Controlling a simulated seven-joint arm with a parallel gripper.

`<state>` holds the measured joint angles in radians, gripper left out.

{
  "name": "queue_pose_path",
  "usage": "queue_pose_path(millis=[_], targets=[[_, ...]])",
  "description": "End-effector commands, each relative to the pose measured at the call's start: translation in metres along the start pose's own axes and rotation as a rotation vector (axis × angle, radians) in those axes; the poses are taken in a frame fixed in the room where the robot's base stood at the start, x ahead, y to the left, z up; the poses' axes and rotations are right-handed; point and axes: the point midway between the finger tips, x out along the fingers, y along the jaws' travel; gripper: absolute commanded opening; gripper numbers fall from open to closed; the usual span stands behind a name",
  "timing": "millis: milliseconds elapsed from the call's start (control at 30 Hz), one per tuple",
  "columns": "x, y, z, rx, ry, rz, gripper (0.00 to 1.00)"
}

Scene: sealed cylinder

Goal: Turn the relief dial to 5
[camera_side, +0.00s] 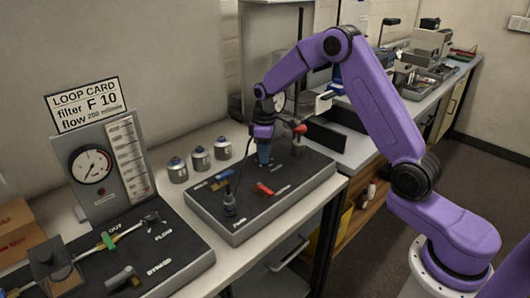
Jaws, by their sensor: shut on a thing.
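My gripper (264,140) points down over the dark panel on the right (290,185). It is shut on a small blue part (264,156) that stands upright near the back of that panel. I cannot tell for sure whether this part is the relief dial, and no dial numbers can be read there. A round white gauge (279,101) is partly hidden behind my gripper.
The panel also bears a red handle (264,189), a red knob (300,129) and a dark bottle (229,205). A loop card (85,106) reads filter F 10, above a gauge (92,165) and another panel (165,238).

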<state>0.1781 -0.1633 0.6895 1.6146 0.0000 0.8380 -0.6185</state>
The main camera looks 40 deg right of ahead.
Motion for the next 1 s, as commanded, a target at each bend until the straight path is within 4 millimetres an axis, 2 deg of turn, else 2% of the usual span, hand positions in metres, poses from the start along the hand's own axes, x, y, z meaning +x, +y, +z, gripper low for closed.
queue_pose_path(millis=[400, 933, 967, 1000], targets=[[-0.0012, 0.0004, -0.0005, -0.182, 0.002, 0.002, 0.00], [-0.0013, 0.0005, -0.0006, -0.205, 0.002, 0.002, 0.00], [-0.0013, 0.0005, -0.0006, -0.205, 0.002, 0.002, 0.32], [-0.0013, 0.0005, -0.0006, -0.205, 0.002, 0.002, 0.45]])
